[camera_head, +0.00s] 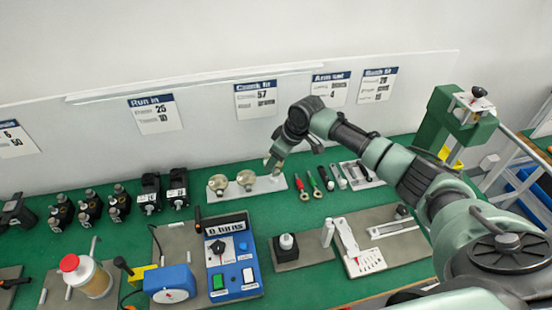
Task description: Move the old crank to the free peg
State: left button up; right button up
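A low pale rack (262,188) stands at the back middle of the green bench, with two round brass-coloured parts, the left one (217,183) and the right one (246,180). They may be cranks on pegs; I cannot tell which is the old one, and no free peg shows clearly. My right gripper (272,164) points down at the right end of the rack, right of the brass parts. It is small and partly hidden by its wrist, so I cannot tell its opening or whether it holds anything. My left gripper is not in view.
Hand tools (316,184) lie just right of the rack. Black motors (150,192) stand left. A green press (455,125) stands at the right.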

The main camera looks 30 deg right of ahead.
aim_at(276, 178)
jog(key=shift+f, duration=0.1)
jog(key=shift+f+b, duration=0.35)
jog(key=shift+f, duration=0.5)
jog(key=shift+f, duration=0.1)
jog(key=shift+f+b, duration=0.7)
jog(key=shift+f, duration=0.5)
jog(key=shift+f, duration=0.4)
dwell(0.4)
jog(key=o, duration=1.5)
jog(key=shift+o, duration=0.2)
